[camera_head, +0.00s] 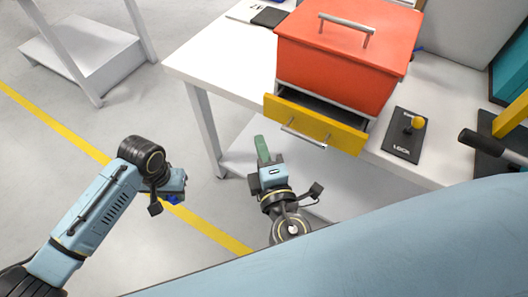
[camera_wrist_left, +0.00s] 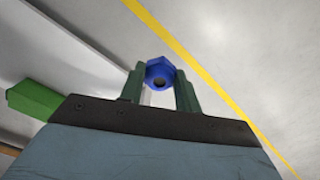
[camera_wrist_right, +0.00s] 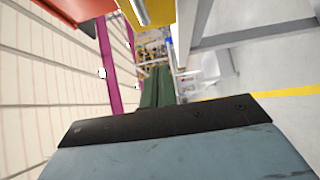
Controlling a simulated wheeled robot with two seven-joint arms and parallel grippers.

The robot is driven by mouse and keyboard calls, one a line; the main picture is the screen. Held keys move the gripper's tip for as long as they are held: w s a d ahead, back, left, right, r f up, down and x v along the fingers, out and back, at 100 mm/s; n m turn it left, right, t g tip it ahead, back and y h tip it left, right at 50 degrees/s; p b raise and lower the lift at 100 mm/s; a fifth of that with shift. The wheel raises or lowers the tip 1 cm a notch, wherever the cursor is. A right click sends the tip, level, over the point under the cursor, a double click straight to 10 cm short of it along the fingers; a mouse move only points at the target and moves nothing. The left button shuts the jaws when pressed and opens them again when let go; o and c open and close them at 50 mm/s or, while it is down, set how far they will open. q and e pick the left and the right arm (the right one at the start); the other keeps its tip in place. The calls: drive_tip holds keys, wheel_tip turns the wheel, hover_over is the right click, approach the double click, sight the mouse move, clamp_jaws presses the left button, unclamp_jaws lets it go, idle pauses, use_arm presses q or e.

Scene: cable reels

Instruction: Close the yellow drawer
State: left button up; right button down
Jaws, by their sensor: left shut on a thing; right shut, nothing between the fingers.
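The yellow drawer (camera_head: 335,133) sticks out partly open from the base of the red cabinet (camera_head: 340,65). Its dark inside shows behind the front, and a silver bar handle (camera_head: 303,133) is on the front. In the right wrist view the drawer's yellow front (camera_wrist_right: 158,30) is at the top, with part of the handle (camera_wrist_right: 135,12). My right gripper (camera_head: 262,146) is shut and empty, its green fingers left of and slightly below the drawer front, apart from it. My left gripper (camera_head: 176,196) is shut on a blue hexagonal part (camera_wrist_left: 160,72), away from the table.
The cabinet stands on a white table (camera_head: 225,62). To its right are a black LOCK plate (camera_head: 397,150) with a yellow-knobbed lever (camera_head: 417,122). A black flat object (camera_head: 268,17) lies at the back left. Floor at the left is clear around a low white platform (camera_head: 85,45).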

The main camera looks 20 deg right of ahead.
use_arm(q)
drive_tip(key=shift+r+p, duration=0.55)
drive_tip(key=shift+r, duration=0.45)
drive_tip(key=shift+p, duration=0.3)
use_arm(e)
drive_tip(key=w+d, duration=0.3)
drive_tip(key=w, duration=0.4)
drive_tip(key=shift+w+d, duration=0.25)
drive_tip(key=shift+w, duration=0.05)
